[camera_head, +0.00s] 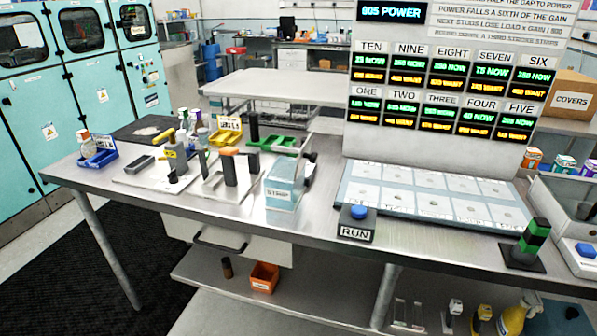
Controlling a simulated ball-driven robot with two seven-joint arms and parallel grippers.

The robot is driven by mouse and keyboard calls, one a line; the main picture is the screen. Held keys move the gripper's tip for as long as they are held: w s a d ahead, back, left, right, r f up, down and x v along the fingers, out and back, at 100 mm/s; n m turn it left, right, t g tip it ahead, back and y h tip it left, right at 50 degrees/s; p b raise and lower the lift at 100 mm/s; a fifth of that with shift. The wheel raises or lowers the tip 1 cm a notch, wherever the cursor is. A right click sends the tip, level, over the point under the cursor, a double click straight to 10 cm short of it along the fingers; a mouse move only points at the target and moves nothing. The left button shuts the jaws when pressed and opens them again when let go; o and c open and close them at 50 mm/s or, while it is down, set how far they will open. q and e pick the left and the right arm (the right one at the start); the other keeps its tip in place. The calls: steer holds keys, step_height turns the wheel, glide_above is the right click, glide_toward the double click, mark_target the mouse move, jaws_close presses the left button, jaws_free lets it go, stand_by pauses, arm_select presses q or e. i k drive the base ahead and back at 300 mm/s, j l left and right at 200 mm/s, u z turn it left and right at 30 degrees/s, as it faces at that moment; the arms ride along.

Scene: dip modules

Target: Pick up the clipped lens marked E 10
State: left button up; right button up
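Neither of my grippers shows in this view. I cannot make out a lens marked E 10; the small marks are too small to read. Several small upright parts stand at the left of the steel bench (330,225), among them a yellow labelled piece (176,158) and a dark block with an orange top (229,165). A yellow tray (226,137) with a white label stands behind them, and a green tray (278,143) is to its right. A clear box (283,188) with a white label stands near the front edge.
A blue bin (97,158) stands at the bench's left end. A RUN button (357,220) sits at the front middle. A flat panel of white pads (432,208) lies below the display board (450,75). A green-and-black block (532,240) stands at the right.

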mark_target(88, 148)
steer(key=u, duration=1.35)
steer(key=i+j+z, duration=0.1)
steer(key=i+z, duration=0.2)
steer(key=z, duration=0.15)
steer(key=i+j+z, duration=0.15)
steer(key=z, duration=0.25)
steer(key=i+j, duration=0.05)
steer(key=i, duration=0.05)
